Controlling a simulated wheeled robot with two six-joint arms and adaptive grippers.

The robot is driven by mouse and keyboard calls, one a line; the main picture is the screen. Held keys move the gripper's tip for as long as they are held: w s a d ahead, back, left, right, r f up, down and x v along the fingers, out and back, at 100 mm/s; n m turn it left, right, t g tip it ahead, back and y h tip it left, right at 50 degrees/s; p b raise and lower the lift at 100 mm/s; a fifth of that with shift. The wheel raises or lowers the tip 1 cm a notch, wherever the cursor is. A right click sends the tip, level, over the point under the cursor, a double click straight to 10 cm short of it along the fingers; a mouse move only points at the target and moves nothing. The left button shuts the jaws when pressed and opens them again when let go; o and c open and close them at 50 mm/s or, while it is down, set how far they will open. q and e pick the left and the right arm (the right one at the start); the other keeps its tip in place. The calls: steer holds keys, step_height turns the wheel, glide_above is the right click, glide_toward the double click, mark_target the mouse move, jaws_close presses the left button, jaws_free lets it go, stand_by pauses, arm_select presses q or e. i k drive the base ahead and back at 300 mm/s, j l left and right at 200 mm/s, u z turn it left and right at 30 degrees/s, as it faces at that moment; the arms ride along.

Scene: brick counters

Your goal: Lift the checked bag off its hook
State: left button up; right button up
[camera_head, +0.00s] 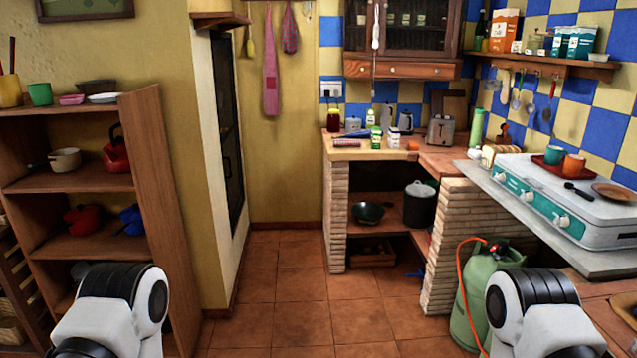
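A small red checked bag (290,32) hangs on the yellow back wall, near the top of the picture. Its hook is too small to make out. A longer pink-red cloth (270,75) hangs just left of it, apart from it. My two arms show only as white and black links at the bottom left and bottom right. Neither gripper is in view, and both arms are far from the bag.
A wooden shelf (150,140) with pots stands at the left. A brick counter (458,215) with a toaster (441,131) is at the right. A green gas bottle (477,300) with an orange hose stands before it. The tiled floor (298,287) between is clear.

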mark_target(289, 40)
steer(key=i, duration=3.4)
